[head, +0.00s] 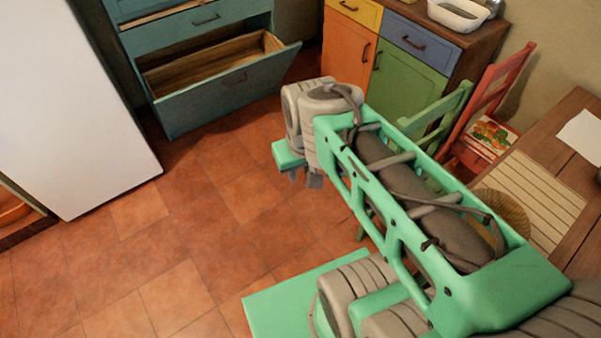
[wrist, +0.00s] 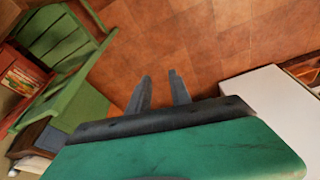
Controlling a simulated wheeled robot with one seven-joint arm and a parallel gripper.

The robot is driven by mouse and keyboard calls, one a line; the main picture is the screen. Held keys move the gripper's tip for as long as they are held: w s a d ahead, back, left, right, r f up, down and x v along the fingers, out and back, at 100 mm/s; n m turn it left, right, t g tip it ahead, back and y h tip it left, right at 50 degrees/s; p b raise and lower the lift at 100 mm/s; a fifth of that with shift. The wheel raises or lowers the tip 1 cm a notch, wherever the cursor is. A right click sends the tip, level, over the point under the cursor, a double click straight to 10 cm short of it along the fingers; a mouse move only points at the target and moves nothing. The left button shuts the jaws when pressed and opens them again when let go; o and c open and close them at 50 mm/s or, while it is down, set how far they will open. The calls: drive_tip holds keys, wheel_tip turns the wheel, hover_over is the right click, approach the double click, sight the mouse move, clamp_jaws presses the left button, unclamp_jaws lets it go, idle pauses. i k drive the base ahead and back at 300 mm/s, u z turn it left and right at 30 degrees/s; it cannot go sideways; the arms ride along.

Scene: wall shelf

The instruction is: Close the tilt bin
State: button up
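The tilt bin (head: 228,98) is the blue-green lower front of a cabinet at the back left of the head view. It is tilted outward at the top, and its wooden inside shows. My gripper (head: 305,181) points down over the tiled floor, in front of and to the right of the bin, apart from it. In the wrist view my gripper (wrist: 160,76) shows two grey fingers set apart with nothing between them. The bin is not seen in the wrist view.
A white fridge-like box (head: 70,100) stands left of the bin. Orange and green cupboards (head: 410,88) stand to its right. A green chair (head: 436,112), a red chair (head: 490,95) and a wooden table (head: 560,130) are at right. The tiled floor (head: 200,215) before the bin is clear.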

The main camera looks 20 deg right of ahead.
sight(185, 91)
drive_tip(key=u, duration=0.4)
drive_tip(key=i, duration=3)
drive_tip(key=z, duration=0.05)
